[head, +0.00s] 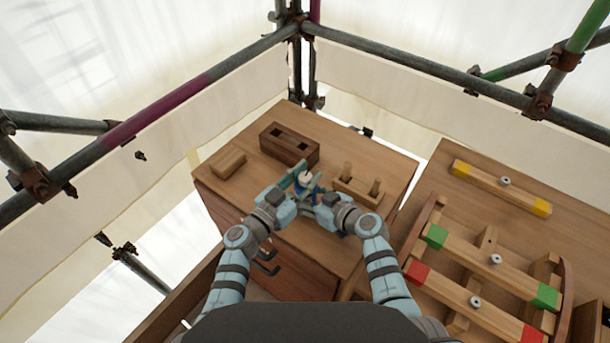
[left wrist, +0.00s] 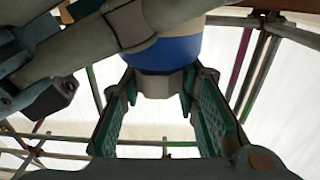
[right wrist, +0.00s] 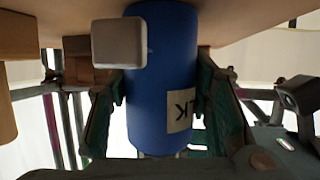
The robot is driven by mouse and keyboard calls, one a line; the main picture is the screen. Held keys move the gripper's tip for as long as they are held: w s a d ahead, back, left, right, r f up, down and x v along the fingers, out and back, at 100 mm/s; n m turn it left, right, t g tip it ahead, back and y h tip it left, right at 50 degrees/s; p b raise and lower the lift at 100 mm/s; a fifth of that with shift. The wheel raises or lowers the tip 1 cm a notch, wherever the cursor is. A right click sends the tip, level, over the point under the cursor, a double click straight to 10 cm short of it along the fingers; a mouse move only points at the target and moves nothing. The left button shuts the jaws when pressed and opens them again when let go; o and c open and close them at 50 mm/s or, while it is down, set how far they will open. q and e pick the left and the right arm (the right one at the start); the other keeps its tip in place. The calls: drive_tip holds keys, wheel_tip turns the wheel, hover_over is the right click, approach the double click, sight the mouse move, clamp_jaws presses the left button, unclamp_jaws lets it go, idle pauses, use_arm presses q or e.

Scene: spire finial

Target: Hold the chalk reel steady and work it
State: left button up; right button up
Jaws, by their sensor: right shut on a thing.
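The chalk reel (head: 304,183) is a blue cylinder with a pale top, held above the cabinet top. In the right wrist view the reel (right wrist: 160,85) stands between my right gripper's green fingers, with a white label partly showing and a pale block at its side. My right gripper (head: 315,197) is shut on the reel. My left gripper (head: 296,181) is open at the reel. In the left wrist view its fingers (left wrist: 160,92) lie either side of a grey block (left wrist: 160,83) at the reel's blue end; contact is unclear.
Wooden rails with coloured ends (head: 500,262) lie to the right. Scaffold poles (head: 420,75) stand behind.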

use_arm(q)
clamp_jaws()
drive_tip(key=shift+m+g+h, duration=0.7)
drive_tip(key=shift+h, duration=0.2)
drive_tip(key=m+g+h, duration=0.3)
drive_tip(key=g, duration=0.1)
drive_tip(key=o, duration=0.7)
unclamp_jaws()
drive_tip(key=v, duration=1.2)
drive_tip(key=shift+f, duration=0.1)
